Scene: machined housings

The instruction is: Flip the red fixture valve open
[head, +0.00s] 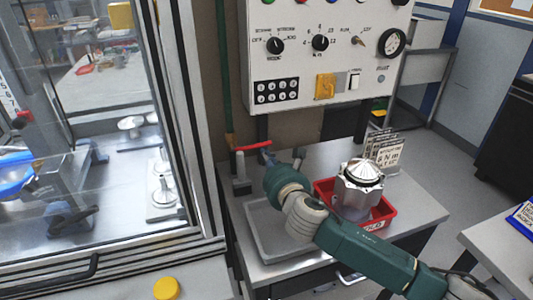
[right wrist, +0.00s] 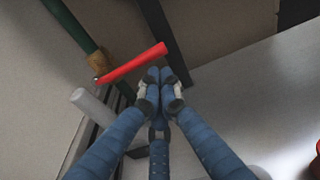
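The red fixture valve handle (head: 254,146) sticks out to the right from a brass fitting at the foot of a green pipe, beside the machine's frame. It lies crosswise to the pipe. In the right wrist view the red handle (right wrist: 132,63) slants up to the right from the brass fitting (right wrist: 97,60). My right gripper (head: 267,157) is just below the handle's free end. In the wrist view its blue fingertips (right wrist: 159,74) are together, close under that end, with nothing seen between them. I cannot tell whether they touch the handle. My left gripper is not in view.
A control panel (head: 320,45) hangs above the grey table (head: 415,190). A grey tray (head: 262,245) and a red bin (head: 384,214) holding a metal housing (head: 358,185) stand under and beside my right arm. A grey post (head: 240,172) stands below the handle.

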